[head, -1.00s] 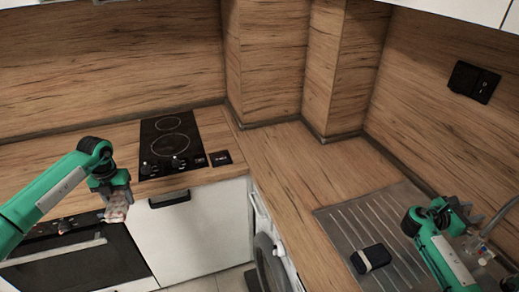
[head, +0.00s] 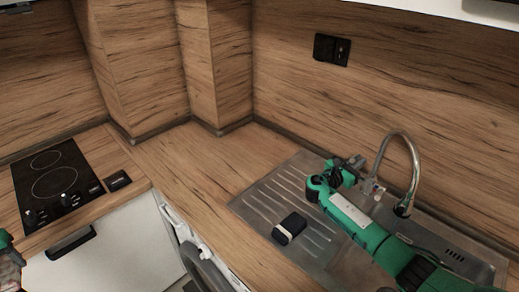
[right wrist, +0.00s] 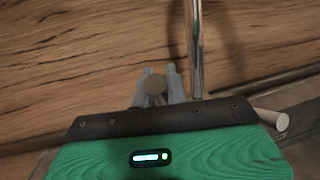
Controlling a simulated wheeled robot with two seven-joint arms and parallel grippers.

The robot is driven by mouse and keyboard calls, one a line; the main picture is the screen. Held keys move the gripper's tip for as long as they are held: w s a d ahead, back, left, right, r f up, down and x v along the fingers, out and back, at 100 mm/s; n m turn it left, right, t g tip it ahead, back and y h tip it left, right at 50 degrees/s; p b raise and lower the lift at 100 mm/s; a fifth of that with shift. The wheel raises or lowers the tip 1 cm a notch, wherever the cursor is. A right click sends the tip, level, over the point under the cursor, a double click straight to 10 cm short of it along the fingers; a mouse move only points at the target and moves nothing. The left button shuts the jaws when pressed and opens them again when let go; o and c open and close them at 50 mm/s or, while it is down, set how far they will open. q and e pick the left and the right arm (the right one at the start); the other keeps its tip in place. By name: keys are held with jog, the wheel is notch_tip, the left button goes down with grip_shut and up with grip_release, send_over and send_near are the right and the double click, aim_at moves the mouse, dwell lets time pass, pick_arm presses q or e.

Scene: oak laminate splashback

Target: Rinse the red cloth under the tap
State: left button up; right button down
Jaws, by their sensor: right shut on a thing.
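My right gripper (head: 350,163) is beside the tap (head: 414,165), at the back of the steel sink. In the right wrist view its fingers (right wrist: 158,88) are shut on a small round-ended grey-brown piece (right wrist: 156,85); I cannot tell whether it is part of the tap. The tap's chrome pipe (right wrist: 196,50) stands just right of the fingers there. No water shows. Only a sliver of my left gripper (head: 10,256) is in the head view, at the left edge, with a small pinkish patch by it. I cannot make out a red cloth there.
A black block with a pale band (head: 289,228) lies on the sink's ribbed drainer (head: 262,205). A black hob (head: 56,185) is at the left, and a double socket (head: 331,50) is on the wood splashback. The worktop (head: 215,165) between hob and sink is clear.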

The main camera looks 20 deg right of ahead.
pick_arm(q)
notch_tip(320, 180, down, 2)
jog(key=shift+b, duration=0.65)
pick_arm(e)
jog(key=shift+s+a+f+h, duration=0.25)
jog(key=shift+a+f+h, duration=0.2)
jog(key=shift+h, duration=0.25)
pick_arm(q)
jog(key=shift+f, duration=0.15)
pick_arm(e)
jog(key=shift+a+r+t+h, duration=0.1)
jog(key=shift+a+t+h, duration=0.1)
jog(key=shift+t+h, duration=0.1)
jog(key=shift+s, duration=0.1)
jog(key=c, duration=1.4)
grip_release()
jog(key=shift+r, duration=0.1)
